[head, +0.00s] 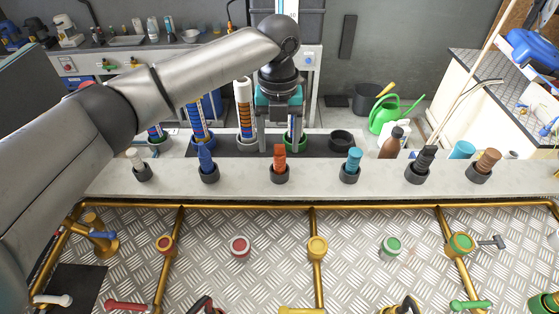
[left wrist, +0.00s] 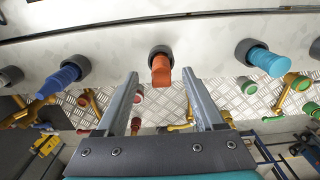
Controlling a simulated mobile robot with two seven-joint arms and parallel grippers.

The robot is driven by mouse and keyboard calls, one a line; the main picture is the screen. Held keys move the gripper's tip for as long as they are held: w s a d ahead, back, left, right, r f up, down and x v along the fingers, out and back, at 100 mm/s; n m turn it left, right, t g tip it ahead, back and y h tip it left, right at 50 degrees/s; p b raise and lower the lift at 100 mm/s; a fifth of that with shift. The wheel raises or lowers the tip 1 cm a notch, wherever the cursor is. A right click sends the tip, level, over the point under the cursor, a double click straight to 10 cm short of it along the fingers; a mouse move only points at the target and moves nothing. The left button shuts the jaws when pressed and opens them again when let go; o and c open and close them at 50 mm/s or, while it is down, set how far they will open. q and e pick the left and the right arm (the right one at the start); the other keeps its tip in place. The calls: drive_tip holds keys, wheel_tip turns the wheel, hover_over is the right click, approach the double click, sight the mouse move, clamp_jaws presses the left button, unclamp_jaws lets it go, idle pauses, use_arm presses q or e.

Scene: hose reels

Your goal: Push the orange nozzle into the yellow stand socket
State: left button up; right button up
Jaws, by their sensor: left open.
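The orange nozzle (head: 279,158) stands upright in a dark round holder on the pale ledge. It also shows in the left wrist view (left wrist: 161,72), between and beyond the fingertips. My left gripper (head: 279,148) is open and empty, reaching down just behind the nozzle, with a finger to either side of it in the picture. I cannot tell whether a finger touches it. The yellow stand socket (head: 317,246) is on the metal tread-plate floor in front of the ledge, a little right of the nozzle. My right gripper is not in view.
Other nozzles stand in holders along the ledge (head: 315,178), including a blue one (head: 207,164) and a cyan one (head: 352,164) either side. A brass pipe (head: 370,205) runs along the ledge's front. Red (head: 240,246) and green (head: 392,247) sockets flank the yellow one.

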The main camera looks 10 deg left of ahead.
sight(279, 154)
use_arm(q)
drive_tip(key=f, duration=0.4)
drive_tip(key=shift+s+d+f, duration=0.1)
drive_tip(key=shift+s+f, duration=0.15)
drive_tip(key=shift+f, duration=0.05)
clamp_jaws()
idle(0.3)
